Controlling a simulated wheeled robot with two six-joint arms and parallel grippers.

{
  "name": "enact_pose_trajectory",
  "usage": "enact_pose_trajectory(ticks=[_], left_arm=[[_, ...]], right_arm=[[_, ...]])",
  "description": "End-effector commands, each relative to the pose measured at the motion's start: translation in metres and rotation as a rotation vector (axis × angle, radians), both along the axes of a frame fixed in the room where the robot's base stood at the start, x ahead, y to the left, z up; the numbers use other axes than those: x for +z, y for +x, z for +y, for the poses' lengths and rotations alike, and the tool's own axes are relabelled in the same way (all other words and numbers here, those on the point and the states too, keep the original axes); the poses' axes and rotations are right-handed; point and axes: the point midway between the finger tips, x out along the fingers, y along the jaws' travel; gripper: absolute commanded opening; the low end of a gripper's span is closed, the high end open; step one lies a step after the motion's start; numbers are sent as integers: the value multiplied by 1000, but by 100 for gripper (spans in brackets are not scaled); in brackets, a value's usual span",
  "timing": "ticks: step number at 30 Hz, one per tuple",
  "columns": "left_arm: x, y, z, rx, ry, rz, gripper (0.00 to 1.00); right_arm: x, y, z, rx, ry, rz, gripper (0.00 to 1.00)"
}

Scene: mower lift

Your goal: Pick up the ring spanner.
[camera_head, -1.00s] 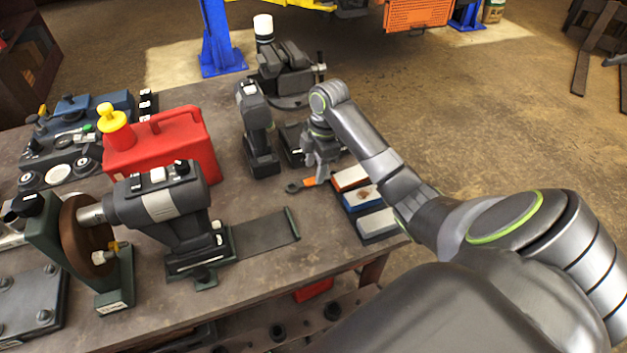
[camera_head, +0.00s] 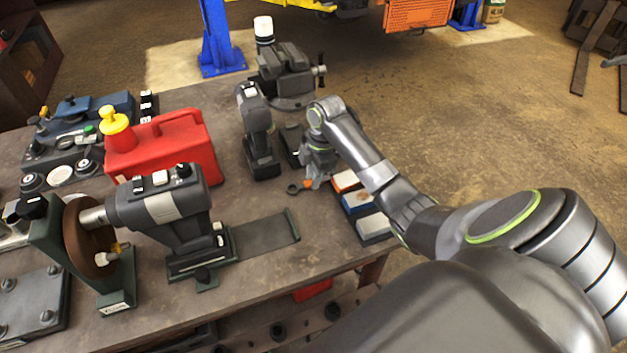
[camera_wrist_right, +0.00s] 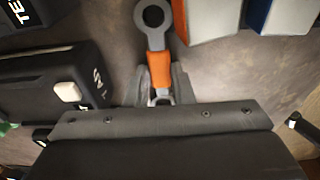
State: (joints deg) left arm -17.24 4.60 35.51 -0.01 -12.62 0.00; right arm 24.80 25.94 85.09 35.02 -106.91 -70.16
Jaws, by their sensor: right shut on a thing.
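The ring spanner (camera_head: 294,188) has a dark grey ring end and an orange grip. It lies at the worktop between the cordless drill and the row of boxes. In the right wrist view the spanner (camera_wrist_right: 159,68) points away from me, its ring at the top. My right gripper (camera_head: 311,182) is shut on the spanner at its orange part. The fingers (camera_wrist_right: 160,92) show on both sides of the orange grip in the wrist view. I cannot tell whether the spanner is clear of the worktop. My left gripper is not in view.
Several coloured boxes (camera_head: 357,202) stand just right of the gripper. A cordless drill (camera_head: 258,135) and a dark battery block (camera_head: 291,146) stand close by on the left and behind.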

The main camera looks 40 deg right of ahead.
Motion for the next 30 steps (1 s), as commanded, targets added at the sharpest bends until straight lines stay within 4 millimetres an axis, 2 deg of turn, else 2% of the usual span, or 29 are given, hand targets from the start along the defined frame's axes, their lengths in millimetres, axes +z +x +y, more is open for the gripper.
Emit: enact_pose_trajectory(ticks=[5, 8, 12, 14, 18, 24, 30], left_arm=[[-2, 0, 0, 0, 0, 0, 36], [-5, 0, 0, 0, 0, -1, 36], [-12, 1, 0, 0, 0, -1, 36], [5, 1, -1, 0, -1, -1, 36], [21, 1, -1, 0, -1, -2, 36], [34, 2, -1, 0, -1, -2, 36], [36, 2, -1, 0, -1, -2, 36]], right_arm=[[7, 1, -1, 0, -1, -5, 0], [20, 2, -1, 1, -4, -8, 0], [52, 2, -1, 2, -5, -8, 0], [68, 1, 0, 1, -1, -3, 0], [86, 0, 0, 0, 0, -1, 0], [99, 0, 0, -1, 0, -1, 0], [101, 0, 0, -1, 0, -1, 0]])
